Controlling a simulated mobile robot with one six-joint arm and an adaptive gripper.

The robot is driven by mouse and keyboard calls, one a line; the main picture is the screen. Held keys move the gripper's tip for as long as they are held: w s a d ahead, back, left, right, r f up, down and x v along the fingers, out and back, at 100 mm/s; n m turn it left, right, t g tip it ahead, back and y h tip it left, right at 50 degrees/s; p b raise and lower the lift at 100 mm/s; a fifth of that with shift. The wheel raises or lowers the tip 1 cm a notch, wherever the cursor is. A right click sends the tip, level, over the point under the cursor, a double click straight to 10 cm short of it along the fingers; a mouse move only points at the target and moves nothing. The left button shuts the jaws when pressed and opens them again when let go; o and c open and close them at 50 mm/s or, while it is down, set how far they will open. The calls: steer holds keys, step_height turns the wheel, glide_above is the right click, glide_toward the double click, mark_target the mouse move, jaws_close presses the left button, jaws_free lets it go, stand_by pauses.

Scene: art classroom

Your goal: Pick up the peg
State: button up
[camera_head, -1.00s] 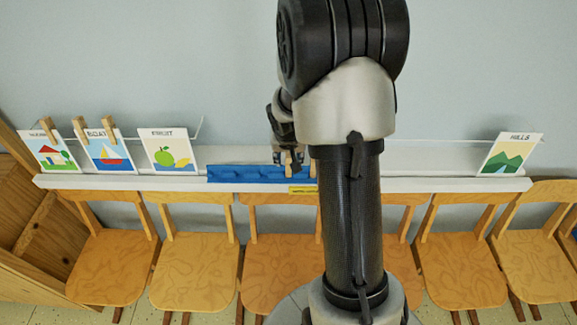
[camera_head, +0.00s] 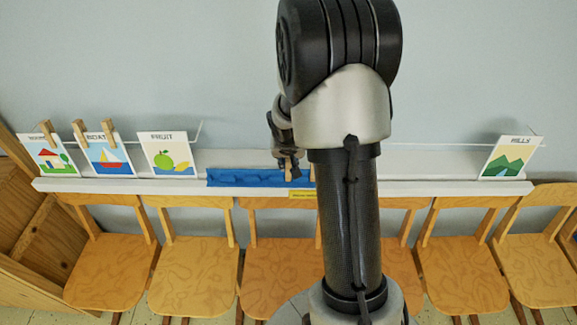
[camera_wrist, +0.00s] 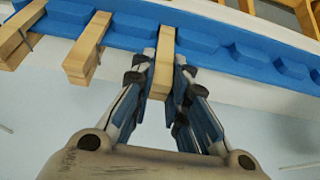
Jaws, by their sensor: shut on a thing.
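In the wrist view my gripper (camera_wrist: 165,64) is shut on a pale wooden peg (camera_wrist: 164,72), with one finger on each side of it. The peg's far end is at the edge of the blue rack (camera_wrist: 240,52); I cannot tell whether it touches the rack. Two other wooden pegs, a nearer one (camera_wrist: 88,48) and one further left (camera_wrist: 18,42), stick out from the rack. In the head view my gripper (camera_head: 288,160) is small above the blue rack (camera_head: 240,179) on the white ledge, and partly hidden by my arm.
Cards of a house (camera_head: 47,157), a boat (camera_head: 105,158), fruit (camera_head: 168,154) and hills (camera_head: 508,158) stand along the white ledge (camera_head: 400,187). Pegs sit on the house and boat cards. Wooden chairs (camera_head: 195,275) line the front, and a wooden shelf (camera_head: 30,240) stands at left.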

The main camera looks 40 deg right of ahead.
step_height(320, 180, up, 20)
steer(key=p, duration=0.7)
stand_by(0.4)
